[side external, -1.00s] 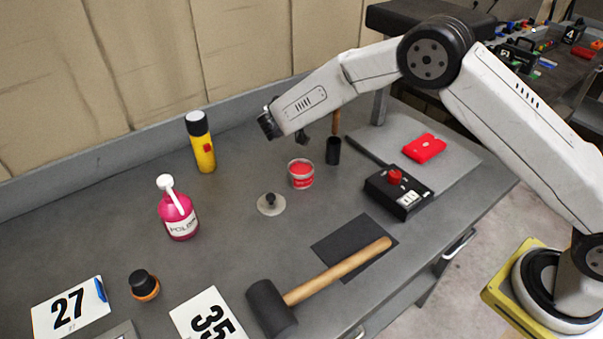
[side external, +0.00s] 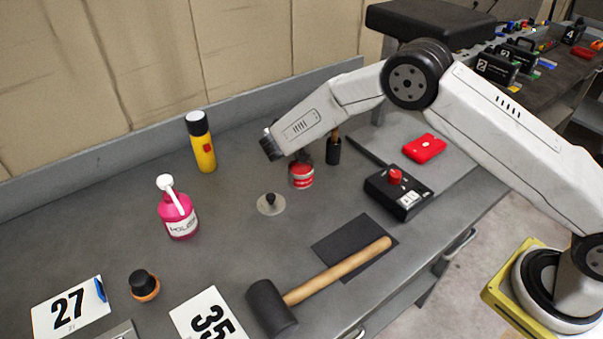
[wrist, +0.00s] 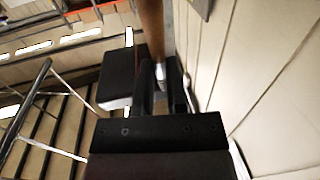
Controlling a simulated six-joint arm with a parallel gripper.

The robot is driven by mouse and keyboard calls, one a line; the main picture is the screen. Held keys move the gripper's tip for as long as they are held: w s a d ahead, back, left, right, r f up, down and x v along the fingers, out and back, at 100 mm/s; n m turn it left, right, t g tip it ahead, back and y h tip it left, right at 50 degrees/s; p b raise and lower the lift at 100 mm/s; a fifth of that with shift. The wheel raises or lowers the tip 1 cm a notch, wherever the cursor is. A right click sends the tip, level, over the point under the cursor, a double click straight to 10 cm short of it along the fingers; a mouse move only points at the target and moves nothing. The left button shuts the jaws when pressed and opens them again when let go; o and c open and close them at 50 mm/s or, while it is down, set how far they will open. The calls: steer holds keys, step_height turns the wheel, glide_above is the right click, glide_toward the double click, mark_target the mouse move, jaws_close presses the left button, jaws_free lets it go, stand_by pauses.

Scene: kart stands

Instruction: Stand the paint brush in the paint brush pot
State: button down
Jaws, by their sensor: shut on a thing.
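The paint brush has a brown wooden handle (side external: 336,132) and a silvery metal part. In the wrist view, the paint brush (wrist: 152,28) runs up from between the fingers of my gripper (wrist: 160,72), which is shut on it near the metal part. The paint brush pot (side external: 333,152) is a small black cylinder on the bench. In the side view the handle stands upright over the pot and meets its mouth; its lower end seems to be inside. My forearm hides the brush's upper part and most of my gripper.
A red tin (side external: 301,176) stands just left of the pot. A black box with a red knob (side external: 396,178) and a red case (side external: 424,148) lie to the right.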

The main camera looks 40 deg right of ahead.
steer(key=shift+f, duration=0.2)
steer(key=c, duration=0.6)
jaws_free()
steer(key=shift+a, duration=0.1)
steer(key=shift+s+a, duration=0.2)
steer(key=shift+a, duration=1.05)
steer(key=shift+s+a, duration=0.2)
steer(key=shift+a, duration=1.1)
steer(key=shift+s+a, duration=0.2)
steer(key=shift+a, duration=1.05)
